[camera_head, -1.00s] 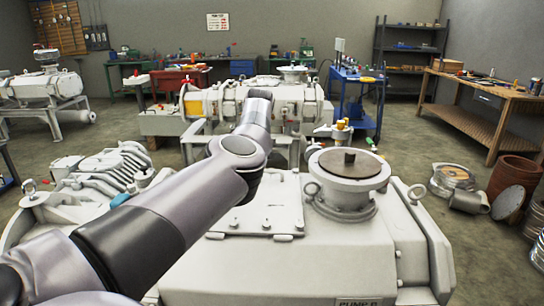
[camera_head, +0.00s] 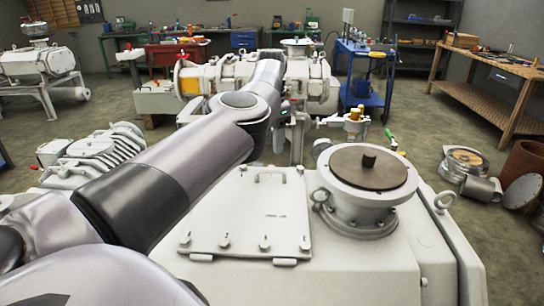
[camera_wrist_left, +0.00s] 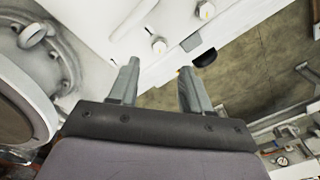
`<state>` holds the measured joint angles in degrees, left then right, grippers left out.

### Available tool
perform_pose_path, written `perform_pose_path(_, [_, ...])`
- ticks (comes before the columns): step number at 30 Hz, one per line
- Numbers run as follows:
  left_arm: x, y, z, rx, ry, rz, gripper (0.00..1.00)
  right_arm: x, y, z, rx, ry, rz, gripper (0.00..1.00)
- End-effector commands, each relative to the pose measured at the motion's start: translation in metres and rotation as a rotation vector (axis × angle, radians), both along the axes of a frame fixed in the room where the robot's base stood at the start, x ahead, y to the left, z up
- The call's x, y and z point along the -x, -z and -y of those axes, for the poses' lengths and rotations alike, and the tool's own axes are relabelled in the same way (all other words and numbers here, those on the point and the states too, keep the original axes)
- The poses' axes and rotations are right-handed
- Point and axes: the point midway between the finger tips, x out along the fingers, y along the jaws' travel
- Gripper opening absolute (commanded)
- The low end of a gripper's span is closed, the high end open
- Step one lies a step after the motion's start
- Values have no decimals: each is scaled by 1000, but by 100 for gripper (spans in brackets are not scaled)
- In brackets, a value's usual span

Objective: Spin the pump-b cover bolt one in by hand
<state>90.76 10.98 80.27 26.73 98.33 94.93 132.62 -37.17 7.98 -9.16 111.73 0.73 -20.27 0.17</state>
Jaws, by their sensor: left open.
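The white pump (camera_head: 390,262) in the foreground carries a square cover plate (camera_head: 250,215) with a handle and several bolts; a front bolt (camera_head: 264,243) sits at its near edge. I cannot tell which bolt is bolt one. In the left wrist view, a bolt head (camera_wrist_left: 159,45) and another bolt (camera_wrist_left: 206,10) show on white metal beyond the fingers. My left gripper (camera_wrist_left: 158,68) is open with nothing between its fingers; in the head view it is mostly hidden beyond my arm. My right gripper is not in view.
A round flange with a brown lid (camera_head: 368,166) stands right of the cover plate. Another pump (camera_head: 210,77) stands behind, and a finned machine (camera_head: 95,155) lies left. A blue cart (camera_head: 362,75) and a wooden bench (camera_head: 490,62) stand farther back. Floor on the right is partly clear.

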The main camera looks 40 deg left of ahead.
Motion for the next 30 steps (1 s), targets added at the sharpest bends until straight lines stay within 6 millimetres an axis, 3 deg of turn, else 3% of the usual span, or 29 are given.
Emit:
perform_pose_path(12, [1,58,0,0,0,-3,48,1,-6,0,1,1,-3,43])
perform_pose_path(23, [0,64,0,0,-1,-1,48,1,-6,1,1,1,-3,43])
perform_pose_path(27, [1,64,0,0,-1,-1,2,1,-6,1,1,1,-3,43])
perform_pose_path(30, [1,64,0,0,-1,-1,0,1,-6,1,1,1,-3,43])
